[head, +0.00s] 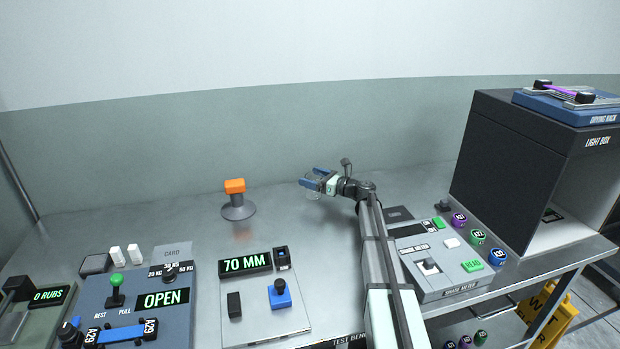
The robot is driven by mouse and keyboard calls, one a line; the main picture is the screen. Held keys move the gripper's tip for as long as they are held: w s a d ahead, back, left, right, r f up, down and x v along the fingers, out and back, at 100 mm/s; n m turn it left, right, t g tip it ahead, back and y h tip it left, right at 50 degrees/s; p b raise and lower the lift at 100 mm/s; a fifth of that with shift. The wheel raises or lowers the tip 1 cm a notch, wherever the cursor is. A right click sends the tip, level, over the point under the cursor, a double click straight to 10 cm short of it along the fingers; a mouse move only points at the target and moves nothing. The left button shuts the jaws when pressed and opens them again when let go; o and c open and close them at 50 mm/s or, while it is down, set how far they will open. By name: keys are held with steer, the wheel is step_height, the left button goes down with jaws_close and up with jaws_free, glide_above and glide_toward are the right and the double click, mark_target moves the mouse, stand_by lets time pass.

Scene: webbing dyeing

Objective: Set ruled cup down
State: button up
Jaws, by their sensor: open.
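My gripper (316,182) is over the back middle of the grey bench, at the end of my outstretched arm. Its blue fingers are open. A small, clear, faint shape, apparently the ruled cup (313,195), shows at and just below the fingers. It looks upright and sits between or right beside them. Its ruled marks are too small to read. Whether its base touches the bench I cannot tell.
An orange-topped grey stand (238,204) is left of my gripper. A 70 MM device (258,310) and a blue OPEN panel (135,305) stand in front-left. The bench between the stand and my gripper is clear.

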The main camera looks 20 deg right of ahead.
steer(key=v, duration=0.6)
steer(key=shift+s, duration=0.1)
